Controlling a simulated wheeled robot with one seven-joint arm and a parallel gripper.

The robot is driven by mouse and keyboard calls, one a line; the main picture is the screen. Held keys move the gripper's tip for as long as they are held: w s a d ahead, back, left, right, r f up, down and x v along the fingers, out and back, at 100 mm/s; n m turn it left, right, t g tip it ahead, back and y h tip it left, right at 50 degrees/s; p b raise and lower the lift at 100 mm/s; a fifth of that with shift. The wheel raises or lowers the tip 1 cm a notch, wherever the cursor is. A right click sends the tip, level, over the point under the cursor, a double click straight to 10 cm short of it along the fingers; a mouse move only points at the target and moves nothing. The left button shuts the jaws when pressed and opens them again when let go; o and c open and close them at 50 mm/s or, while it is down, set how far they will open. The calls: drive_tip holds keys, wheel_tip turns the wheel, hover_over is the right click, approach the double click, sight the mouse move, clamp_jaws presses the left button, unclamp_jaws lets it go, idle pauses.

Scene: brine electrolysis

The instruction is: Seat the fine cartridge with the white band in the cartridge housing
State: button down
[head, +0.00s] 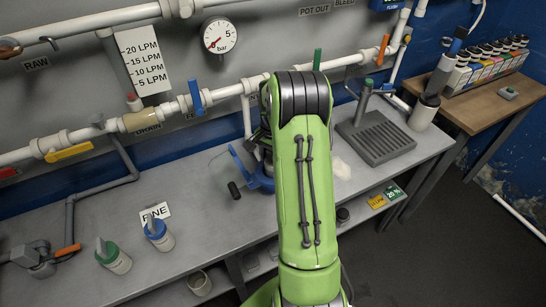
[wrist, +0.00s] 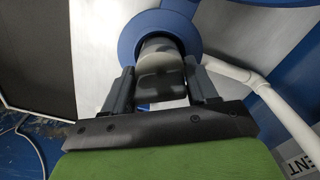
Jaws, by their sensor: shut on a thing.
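My gripper (wrist: 160,82) is shut on a grey cylinder, seen in the wrist view as the cartridge (wrist: 162,72). Its far end lies in front of or inside the opening of a round blue ring (wrist: 129,32), which looks like part of the cartridge housing; I cannot tell how deep it sits. A paler stretch shows near that end, but I cannot tell whether it is the white band. In the head view my green arm hides the gripper and cartridge. A blue part (head: 262,180), apparently the housing, shows partly at the arm's left.
A blue-topped jar (head: 158,235) by a FINE label and a green-topped jar (head: 113,258) stand at the bench's left. A drain tray (head: 377,139) is at the right. Pipes with valves run along the wall.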

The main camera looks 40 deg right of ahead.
drive_tip(key=shift+f, duration=0.15)
drive_tip(key=shift+f, duration=0.25)
idle(0.5)
drive_tip(key=shift+c, duration=1.1)
unclamp_jaws()
wheel_tip(320, 180, up, 16)
drive_tip(key=p, duration=0.2)
drive_tip(key=shift+f+p, duration=0.15)
drive_tip(key=shift+p, duration=0.15)
